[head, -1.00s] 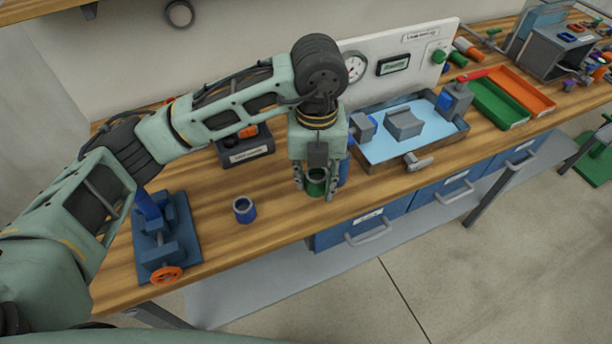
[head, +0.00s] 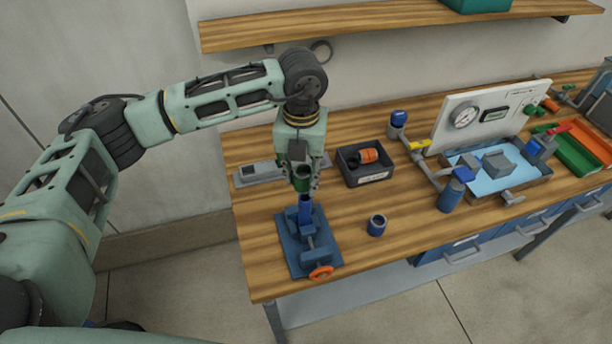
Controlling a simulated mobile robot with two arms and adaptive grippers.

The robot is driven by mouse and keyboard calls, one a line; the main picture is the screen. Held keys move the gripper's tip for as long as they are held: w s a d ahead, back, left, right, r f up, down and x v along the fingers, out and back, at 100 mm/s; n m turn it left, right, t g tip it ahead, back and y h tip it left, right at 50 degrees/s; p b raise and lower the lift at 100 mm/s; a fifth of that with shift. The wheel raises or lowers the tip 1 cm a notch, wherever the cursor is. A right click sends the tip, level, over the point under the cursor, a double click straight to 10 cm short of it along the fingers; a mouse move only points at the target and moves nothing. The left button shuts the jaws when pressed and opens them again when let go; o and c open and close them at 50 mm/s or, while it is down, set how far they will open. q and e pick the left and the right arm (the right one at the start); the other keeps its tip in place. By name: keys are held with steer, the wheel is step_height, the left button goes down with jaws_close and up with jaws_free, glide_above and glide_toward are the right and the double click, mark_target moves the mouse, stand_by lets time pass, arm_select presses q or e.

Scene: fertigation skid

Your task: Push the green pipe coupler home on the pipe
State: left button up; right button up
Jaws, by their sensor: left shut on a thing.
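My left gripper (head: 303,184) points down and is shut on the green pipe coupler (head: 302,183), of which only a part shows between the fingers. The coupler is just above the blue pipe (head: 305,207), which stands upright in the blue vise (head: 308,243) near the table's left end. I cannot tell whether the coupler touches the pipe's top or is a little apart from it. My right gripper is not in view.
A grey flat device (head: 262,173) lies at the back left. The water tray (head: 532,187) and valves are to the right.

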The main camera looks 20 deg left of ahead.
mark_target(303, 197)
arm_select(q)
steer(key=shift+w+d+f+b, duration=0.2)
steer(key=shift+d+f+b, duration=0.1)
steer(key=shift+f, duration=0.75)
steer(key=shift+a+f+b, duration=0.1)
steer(key=shift+f+b, duration=0.25)
steer(key=shift+f, duration=0.55)
steer(key=shift+f+b, duration=0.5)
steer(key=shift+b, duration=0.15)
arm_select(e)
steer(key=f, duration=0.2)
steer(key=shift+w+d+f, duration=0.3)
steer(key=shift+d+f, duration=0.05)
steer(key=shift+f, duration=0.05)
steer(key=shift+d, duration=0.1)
arm_select(q)
steer(key=shift+b, duration=0.35)
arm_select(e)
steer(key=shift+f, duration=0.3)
